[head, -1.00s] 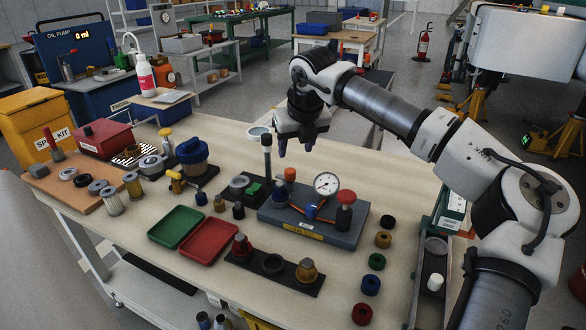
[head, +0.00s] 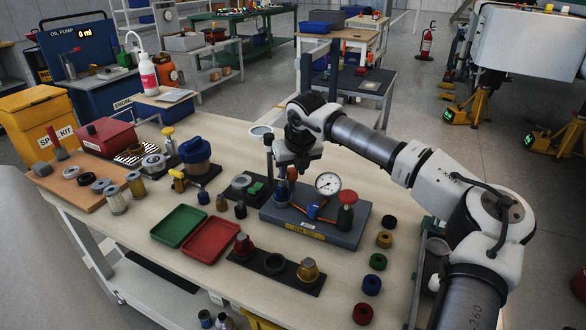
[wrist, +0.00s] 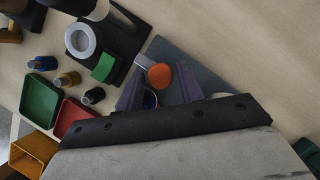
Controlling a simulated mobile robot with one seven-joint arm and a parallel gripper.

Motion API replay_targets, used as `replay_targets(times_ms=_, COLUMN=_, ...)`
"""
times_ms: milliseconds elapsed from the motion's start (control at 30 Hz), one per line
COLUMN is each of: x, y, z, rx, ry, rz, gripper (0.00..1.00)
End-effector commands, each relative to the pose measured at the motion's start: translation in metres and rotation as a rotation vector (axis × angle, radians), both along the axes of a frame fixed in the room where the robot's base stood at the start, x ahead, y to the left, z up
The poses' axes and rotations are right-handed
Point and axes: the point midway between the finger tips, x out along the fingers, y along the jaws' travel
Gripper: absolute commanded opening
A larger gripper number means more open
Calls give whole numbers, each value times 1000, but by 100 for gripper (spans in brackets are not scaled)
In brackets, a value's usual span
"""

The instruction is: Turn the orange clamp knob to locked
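The orange knob (wrist: 160,77) shows in the wrist view as a round orange top with a pale pointed arm beside it. It lies between the tips of my gripper (wrist: 159,80), whose two purple fingers are apart, one on each side. I cannot tell whether they touch it. The knob stands on the grey-blue test block (head: 345,238), which carries a dial gauge (head: 328,184) and a red knob (head: 347,197). In the head view my gripper (head: 292,172) is over the block's left back part, pointing down, and mostly hides the orange knob.
A black post (head: 269,160) stands close left of my gripper. A green tray (head: 179,226) and a red tray (head: 210,240) lie to the left. A black strip with fittings (head: 275,278) lies in front. Several coloured rings (head: 378,261) line the right side.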

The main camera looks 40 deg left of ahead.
Motion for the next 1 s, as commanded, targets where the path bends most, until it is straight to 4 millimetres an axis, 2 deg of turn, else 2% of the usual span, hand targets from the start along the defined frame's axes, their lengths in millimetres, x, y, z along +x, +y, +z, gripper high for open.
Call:
replay_targets(times_ms=33, x=0, y=0, z=0, rx=0, ry=0, rz=0, gripper=30)
replay_targets(times_ms=233, x=0, y=0, z=0, rx=0, ry=0, rz=0, gripper=4)
replay_targets(times_ms=667, x=1, y=-1, z=2, rx=0, ry=2, rz=93, gripper=4)
replay_targets(times_ms=1000, x=2, y=-1, z=3, rx=1, ry=2, rz=372, gripper=4)
